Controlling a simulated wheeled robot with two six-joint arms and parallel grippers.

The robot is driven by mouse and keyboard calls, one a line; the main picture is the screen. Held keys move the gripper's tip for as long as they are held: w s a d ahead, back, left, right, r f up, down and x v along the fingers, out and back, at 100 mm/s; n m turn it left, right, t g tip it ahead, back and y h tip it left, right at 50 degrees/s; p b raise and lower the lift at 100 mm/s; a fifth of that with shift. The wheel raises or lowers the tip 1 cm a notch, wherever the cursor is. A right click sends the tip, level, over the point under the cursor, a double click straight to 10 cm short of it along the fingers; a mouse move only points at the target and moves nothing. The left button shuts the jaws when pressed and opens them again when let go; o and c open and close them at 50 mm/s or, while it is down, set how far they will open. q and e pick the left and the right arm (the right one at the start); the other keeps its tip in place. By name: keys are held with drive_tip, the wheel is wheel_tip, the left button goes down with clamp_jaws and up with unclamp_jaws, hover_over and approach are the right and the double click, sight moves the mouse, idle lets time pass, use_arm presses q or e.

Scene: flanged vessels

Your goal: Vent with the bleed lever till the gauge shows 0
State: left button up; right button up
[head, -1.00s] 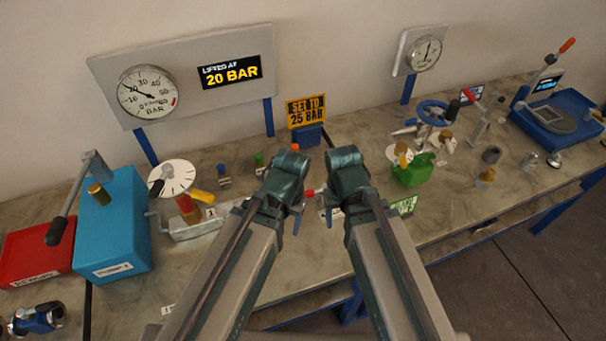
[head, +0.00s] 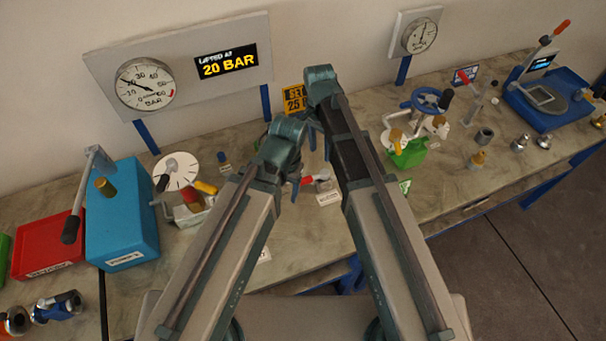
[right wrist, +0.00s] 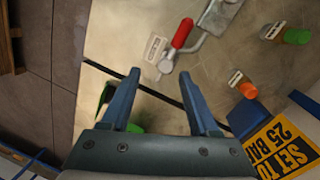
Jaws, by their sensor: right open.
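The large round gauge (head: 145,85) hangs on the grey board at the back left, its needle near the 20 mark. The bleed lever has a red handle (right wrist: 182,33) and lies by a small white label in the right wrist view. In the head view, its red end (head: 307,180) shows just right of my left arm, partly hidden. My right gripper (right wrist: 157,88) is open and empty above the bench, apart from the lever. In the head view, my arms mostly hide both grippers. I cannot make out my left gripper's jaws.
A sign reading 20 BAR (head: 226,62) is beside the gauge. A blue box (head: 122,225) and red box (head: 48,245) stand left. A green jug (head: 408,153) and blue handwheel (head: 426,103) stand right. A second gauge (head: 420,36) is behind them.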

sight(310, 179)
drive_tip(key=w+a+m, duration=0.2)
drive_tip(key=a+m, duration=0.2)
drive_tip(key=a, duration=0.2)
drive_tip(key=shift+r+g+h, duration=0.2)
drive_tip(key=shift+g+h, duration=0.1)
drive_tip(key=shift+g, duration=0.1)
drive_tip(key=shift+w+a, duration=0.1)
use_arm(q)
wheel_tip(310, 179, down, 13)
drive_tip(key=b, duration=1.3)
drive_tip(key=shift+f, duration=0.2)
use_arm(e)
drive_tip(key=x, duration=1.4)
drive_tip(key=shift+r, duration=0.1)
clamp_jaws()
